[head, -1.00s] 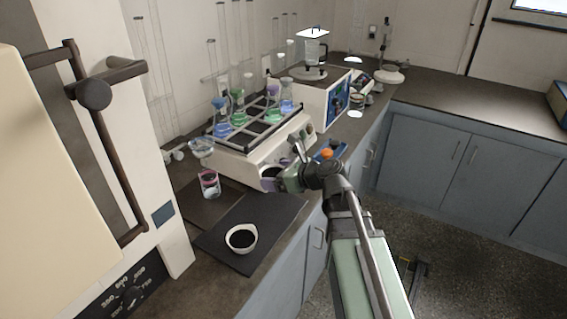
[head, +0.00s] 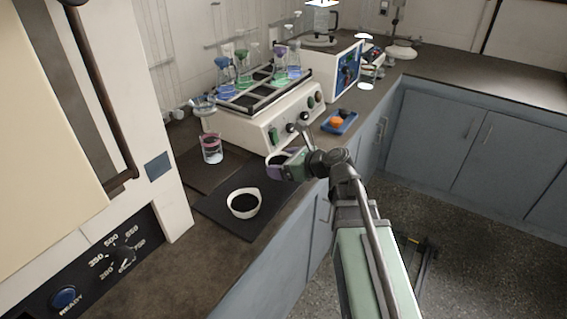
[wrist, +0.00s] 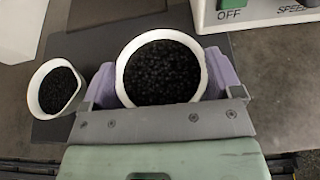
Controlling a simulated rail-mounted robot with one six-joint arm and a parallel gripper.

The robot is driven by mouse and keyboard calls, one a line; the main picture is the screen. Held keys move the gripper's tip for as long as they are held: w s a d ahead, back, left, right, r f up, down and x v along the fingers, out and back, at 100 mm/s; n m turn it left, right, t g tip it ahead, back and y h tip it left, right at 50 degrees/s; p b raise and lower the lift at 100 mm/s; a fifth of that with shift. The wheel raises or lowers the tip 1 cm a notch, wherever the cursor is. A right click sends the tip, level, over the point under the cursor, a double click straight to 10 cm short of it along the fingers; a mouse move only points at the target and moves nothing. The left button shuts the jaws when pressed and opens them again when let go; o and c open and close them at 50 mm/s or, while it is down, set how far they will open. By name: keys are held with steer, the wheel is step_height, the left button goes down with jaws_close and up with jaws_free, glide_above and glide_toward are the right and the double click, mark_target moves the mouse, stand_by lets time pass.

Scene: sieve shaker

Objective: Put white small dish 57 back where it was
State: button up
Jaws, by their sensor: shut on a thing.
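My gripper (head: 281,163) is shut on a round white small dish filled with black granules. In the wrist view the dish (wrist: 121,72) sits between the purple fingers of my gripper (wrist: 162,76), upright and seen from above. No number is readable on it. In the head view the held dish is small and mostly covered by the fingers, by the shaker's front right of the black mat (head: 215,208). A second white dish (head: 243,203) with a spout and black contents stands on this mat; it also shows in the wrist view (wrist: 57,91), left of the held dish.
A white shaker (head: 262,130) with several coloured flasks stands behind the mat. A beaker with pink liquid (head: 211,149) is at the mat's back left. A furnace-like cabinet (head: 160,150) is at left. A blue tray with an orange knob (head: 339,122) lies right of my gripper.

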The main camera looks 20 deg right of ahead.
step_height(320, 180, down, 2)
steer(key=shift+f+b, duration=0.1)
steer(key=shift+b, duration=0.5)
steer(key=o, duration=0.8)
steer(key=p+v, duration=0.4)
steer(key=v, duration=0.7)
steer(key=shift+a, duration=0.1)
